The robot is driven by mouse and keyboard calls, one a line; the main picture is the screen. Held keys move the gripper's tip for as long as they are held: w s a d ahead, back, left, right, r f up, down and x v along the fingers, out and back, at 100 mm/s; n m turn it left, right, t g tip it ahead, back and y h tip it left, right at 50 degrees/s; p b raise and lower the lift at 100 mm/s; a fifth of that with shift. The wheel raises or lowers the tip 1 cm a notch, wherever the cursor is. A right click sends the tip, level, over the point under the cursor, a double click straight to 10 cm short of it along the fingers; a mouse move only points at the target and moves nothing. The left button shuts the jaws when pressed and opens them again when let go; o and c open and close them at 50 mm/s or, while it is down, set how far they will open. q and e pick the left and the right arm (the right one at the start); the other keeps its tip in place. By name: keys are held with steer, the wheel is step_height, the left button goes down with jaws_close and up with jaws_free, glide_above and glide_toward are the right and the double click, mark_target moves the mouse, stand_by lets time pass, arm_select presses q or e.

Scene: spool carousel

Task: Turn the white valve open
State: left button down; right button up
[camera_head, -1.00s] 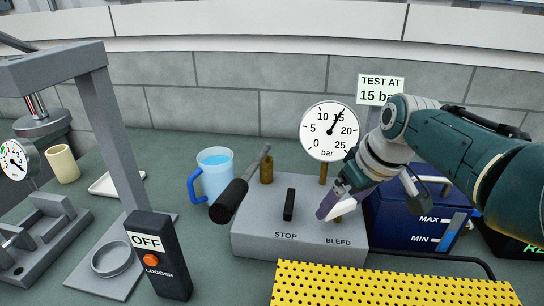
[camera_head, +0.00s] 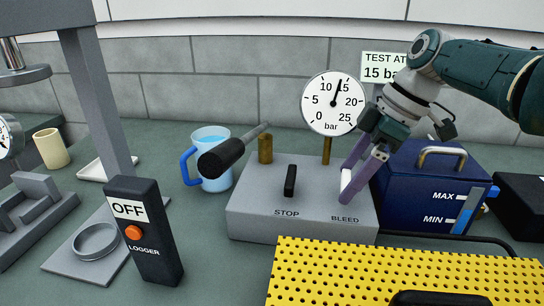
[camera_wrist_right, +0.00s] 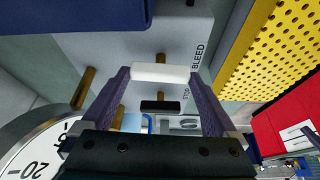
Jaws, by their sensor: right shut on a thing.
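The white valve (camera_head: 346,180) is a small white handle on the grey block, above the word BLEED. In the right wrist view the white valve (camera_wrist_right: 160,73) lies as a bar between the two purple fingers. My right gripper (camera_head: 360,183) is shut on it, with one finger at each end; it also shows in the right wrist view (camera_wrist_right: 159,76). A finger partly hides the handle in the head view. The black STOP handle (camera_head: 290,181) stands to its left. My left gripper is not in view.
A pressure gauge (camera_head: 333,103) behind the block has its needle between 10 and 15. A blue tank (camera_head: 405,185) stands close to the right. A yellow perforated plate (camera_head: 370,270) lies in front. The long black-handled lever (camera_head: 222,158), mug (camera_head: 213,165) and logger (camera_head: 145,232) are to the left.

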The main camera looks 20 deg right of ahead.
steer(key=shift+n+b, duration=0.5)
steer(key=shift+b, duration=0.05)
steer(key=shift+g, duration=0.3)
steer(key=o, duration=1)
steer(key=shift+d+r, duration=0.1)
steer(key=shift+r, duration=0.2)
steer(key=p+v, duration=0.1)
steer(key=v, duration=0.8)
steer(key=shift+r, duration=0.2)
